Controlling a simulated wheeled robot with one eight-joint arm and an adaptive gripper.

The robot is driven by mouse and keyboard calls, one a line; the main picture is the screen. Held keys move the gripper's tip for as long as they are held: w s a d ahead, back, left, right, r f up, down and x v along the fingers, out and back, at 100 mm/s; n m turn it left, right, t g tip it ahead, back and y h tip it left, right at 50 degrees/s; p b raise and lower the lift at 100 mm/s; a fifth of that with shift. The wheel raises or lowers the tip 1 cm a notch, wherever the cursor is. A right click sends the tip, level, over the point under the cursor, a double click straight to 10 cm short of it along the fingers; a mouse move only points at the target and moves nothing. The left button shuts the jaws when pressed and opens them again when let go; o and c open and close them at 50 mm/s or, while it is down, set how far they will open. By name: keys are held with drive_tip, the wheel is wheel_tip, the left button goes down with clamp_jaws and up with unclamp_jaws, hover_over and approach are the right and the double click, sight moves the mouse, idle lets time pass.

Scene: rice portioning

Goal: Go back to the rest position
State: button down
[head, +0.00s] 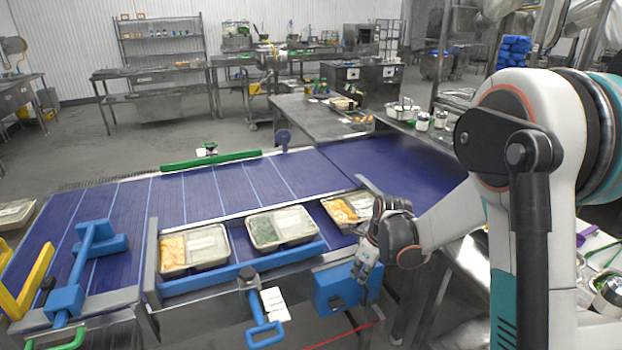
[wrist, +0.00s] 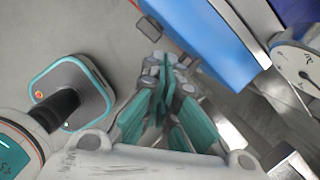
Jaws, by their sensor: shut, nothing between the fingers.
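My gripper (head: 366,264) is at the front edge of the conveyor in the head view, right of the blue box. In the wrist view my gripper (wrist: 166,62) has its fingers together with nothing between them. It hangs over grey floor, beside a blue surface. My white arm reaches in from the right in the head view.
A blue conveyor (head: 300,174) runs across the scene. Trays (head: 187,268), (head: 281,245) and a third tray (head: 347,208) line its front edge; the third is partly hidden by my arm. A blue box (head: 342,288) sticks out below the conveyor edge. A steel counter stands behind.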

drive_tip(key=s+r+n+t+h, duration=0.1)
drive_tip(key=s+r+n, duration=0.5)
drive_tip(key=r, duration=0.2)
drive_tip(key=s+r+n+t, duration=0.2)
drive_tip(key=s+r+n, duration=0.45)
drive_tip(key=r, duration=0.25)
drive_tip(key=s+r+n+t+h, duration=0.1)
drive_tip(key=s+r+n+t, duration=0.1)
drive_tip(key=s+n, duration=1.2)
drive_tip(key=shift+r, duration=0.8)
